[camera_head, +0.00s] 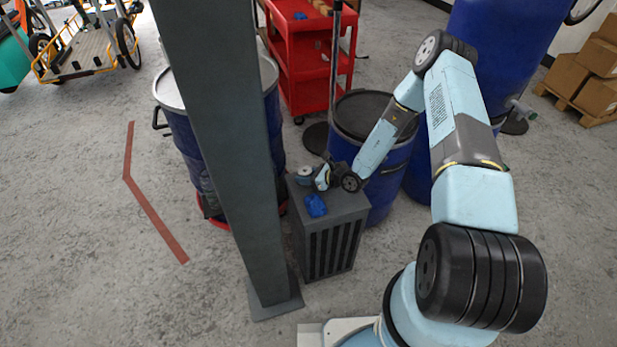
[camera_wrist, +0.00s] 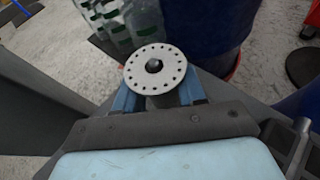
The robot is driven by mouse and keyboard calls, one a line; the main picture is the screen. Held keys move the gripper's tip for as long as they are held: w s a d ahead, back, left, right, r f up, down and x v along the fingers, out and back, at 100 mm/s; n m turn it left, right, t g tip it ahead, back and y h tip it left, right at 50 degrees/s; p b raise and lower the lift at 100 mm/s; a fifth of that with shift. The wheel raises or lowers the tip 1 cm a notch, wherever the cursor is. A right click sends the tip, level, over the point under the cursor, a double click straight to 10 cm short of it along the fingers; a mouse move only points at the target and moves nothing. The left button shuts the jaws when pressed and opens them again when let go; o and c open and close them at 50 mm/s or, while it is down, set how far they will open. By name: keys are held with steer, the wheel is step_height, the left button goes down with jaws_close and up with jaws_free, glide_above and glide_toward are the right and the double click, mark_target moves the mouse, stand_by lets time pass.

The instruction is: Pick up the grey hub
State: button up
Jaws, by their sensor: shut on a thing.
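The grey hub (camera_wrist: 154,69) is a round disc with a ring of small holes and a dark centre, in the wrist view. My gripper (camera_wrist: 158,97) is shut on it, with a blue finger on each side below the disc. In the head view the hub (camera_head: 305,172) shows small at the back left of the grey slatted box top, at the end of my gripper (camera_head: 314,177). I cannot tell whether the hub touches the box top.
A blue crumpled thing (camera_head: 315,205) lies on the grey slatted box (camera_head: 345,212). A grey post (camera_head: 225,150) stands close to its left. Blue barrels (camera_head: 385,185) and a red cart (camera_head: 300,65) stand behind. Clear plastic bottles (camera_wrist: 115,25) show beyond the hub in the wrist view.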

steer(key=shift+c, duration=1)
steer(key=shift+r, duration=0.1)
